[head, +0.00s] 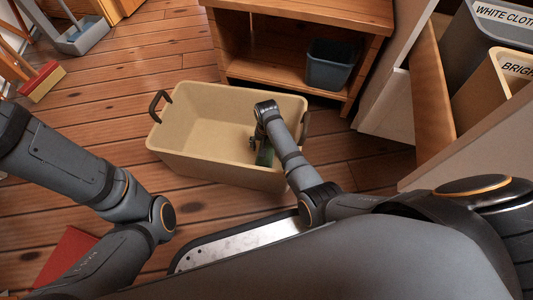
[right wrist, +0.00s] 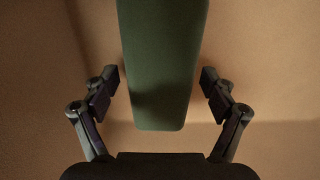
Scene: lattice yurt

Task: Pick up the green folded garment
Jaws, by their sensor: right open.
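The green folded garment (head: 265,154) lies inside a beige basket (head: 190,125) on the floor, and is partly hidden by my right arm in the head view. In the right wrist view the garment (right wrist: 162,65) runs from the top edge down between the fingers. My right gripper (head: 258,143) is inside the basket. In the right wrist view its open fingers (right wrist: 160,88) stand one on each side of the garment, with a gap on both sides. My left arm is at the left of the head view, but its gripper is out of view.
The basket has dark handles and high walls around my right gripper. A wooden shelf unit (head: 300,14) with a blue-grey bin (head: 331,65) stands behind it. Labelled bins (head: 490,75) are at the right. Plank floor (head: 110,110) is clear left of the basket.

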